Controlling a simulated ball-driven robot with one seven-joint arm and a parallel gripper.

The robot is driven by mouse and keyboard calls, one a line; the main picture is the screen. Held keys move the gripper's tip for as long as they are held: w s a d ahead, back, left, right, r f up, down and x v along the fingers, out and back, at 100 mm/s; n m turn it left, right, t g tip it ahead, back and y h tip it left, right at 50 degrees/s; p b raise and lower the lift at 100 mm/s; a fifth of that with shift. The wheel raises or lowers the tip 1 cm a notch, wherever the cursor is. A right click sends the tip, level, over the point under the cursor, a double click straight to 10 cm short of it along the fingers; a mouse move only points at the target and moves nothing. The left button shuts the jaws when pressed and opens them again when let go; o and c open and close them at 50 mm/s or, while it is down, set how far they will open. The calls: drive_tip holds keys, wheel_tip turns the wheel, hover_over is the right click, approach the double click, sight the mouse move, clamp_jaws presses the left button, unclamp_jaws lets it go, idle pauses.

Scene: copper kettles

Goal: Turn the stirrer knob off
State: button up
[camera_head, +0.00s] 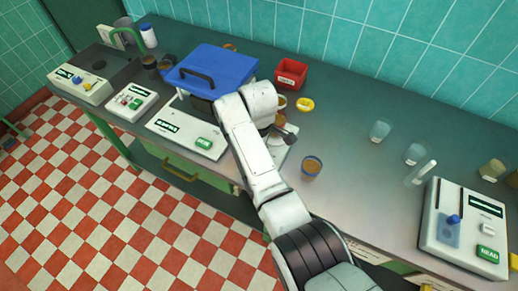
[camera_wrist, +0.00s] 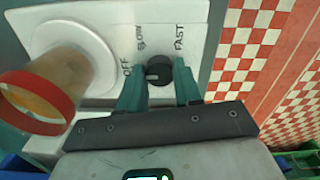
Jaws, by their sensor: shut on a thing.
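The stirrer knob (camera_wrist: 160,69) is a small dark round knob on a white panel in the wrist view. The labels OFF, SLOW and FAST curve around it. A pale mark shows on the knob's left side, toward OFF. My gripper (camera_wrist: 159,82) has its two teal fingers on either side of the knob and is shut on it. The stirrer (camera_wrist: 205,35) has a white round plate (camera_wrist: 103,62) to the left of the knob. A beaker (camera_wrist: 62,72) with an orange-red rim stands on the plate. In the head view my arm hides the knob and most of the stirrer.
A blue lidded box (camera_head: 228,62) and a red bin (camera_head: 291,73) stand behind my arm. A cup (camera_head: 312,167) stands close to its right. A white device with a READ button (camera_head: 488,254) is at the far right. Bare bench (camera_head: 345,190) lies between.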

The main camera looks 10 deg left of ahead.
drive_tip(key=shift+r, duration=0.1)
drive_tip(key=o, duration=1)
drive_tip(key=shift+o, duration=0.2)
wheel_tip(320, 180, up, 11)
drive_tip(key=b, duration=0.1)
drive_tip(key=shift+b, duration=0.35)
drive_tip(key=shift+f, duration=0.2)
